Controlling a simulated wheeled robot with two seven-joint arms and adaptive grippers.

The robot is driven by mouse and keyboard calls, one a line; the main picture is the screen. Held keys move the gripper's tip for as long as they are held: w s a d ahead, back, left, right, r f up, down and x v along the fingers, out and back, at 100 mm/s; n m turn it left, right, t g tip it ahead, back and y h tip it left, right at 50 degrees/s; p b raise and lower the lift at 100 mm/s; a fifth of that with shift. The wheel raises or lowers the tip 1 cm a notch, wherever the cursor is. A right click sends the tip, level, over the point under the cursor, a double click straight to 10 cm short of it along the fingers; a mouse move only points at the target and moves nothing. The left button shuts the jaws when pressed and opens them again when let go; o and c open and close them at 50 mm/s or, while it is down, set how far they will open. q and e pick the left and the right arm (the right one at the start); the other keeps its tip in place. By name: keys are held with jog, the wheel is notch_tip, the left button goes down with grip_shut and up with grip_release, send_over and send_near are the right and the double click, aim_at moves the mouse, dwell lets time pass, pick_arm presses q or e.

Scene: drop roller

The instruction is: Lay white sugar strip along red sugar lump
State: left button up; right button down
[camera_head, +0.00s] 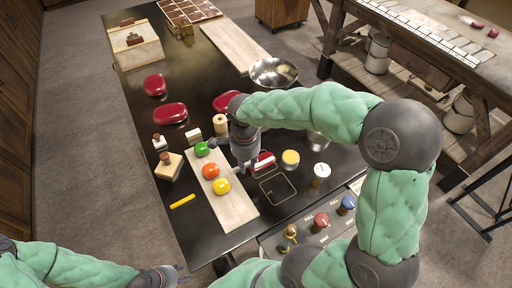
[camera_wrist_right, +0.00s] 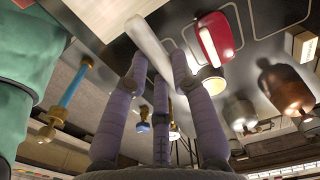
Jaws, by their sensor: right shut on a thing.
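The small red sugar lump (camera_head: 266,158) lies on the dark table, just right of my right gripper (camera_head: 242,168); it also shows in the right wrist view (camera_wrist_right: 216,38), with a pale streak on it. My right gripper is shut on the white sugar strip (camera_wrist_right: 149,46), which sticks out past the fingertips in the right wrist view. The strip is left of the red lump there, with a gap between them. In the head view the strip is mostly hidden by the gripper. My left gripper (camera_head: 172,272) is low at the left, away from the table; its finger opening is unclear.
A pale board (camera_head: 232,207) with green, orange and yellow lumps is left of my right gripper. Larger red lumps (camera_head: 170,113) lie further back. A yellow stick (camera_head: 182,201), yellow-topped jar (camera_head: 290,158), metal bowl (camera_head: 273,72) and control knobs (camera_head: 321,220) are around.

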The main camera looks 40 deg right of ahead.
jog(key=w+d+f, duration=0.4)
jog(key=w+d, duration=0.1)
jog(key=d, duration=0.3)
jog(key=b, duration=0.1)
send_over(261, 158)
jog(key=f, duration=0.4)
jog(key=shift+s+a+f, duration=0.3)
jog(key=shift+a+f, duration=0.1)
jog(key=shift+w+d+f+b, duration=0.15)
jog(key=shift+d+f+b, duration=0.05)
jog(key=shift+f, duration=0.8)
jog(key=shift+w+d+f+b, duration=0.1)
jog(key=shift+d+f+b, duration=0.05)
jog(key=shift+f, duration=0.85)
jog(key=shift+f, duration=0.15)
jog(key=c, duration=1)
grip_release()
jog(key=shift+c, duration=0.2)
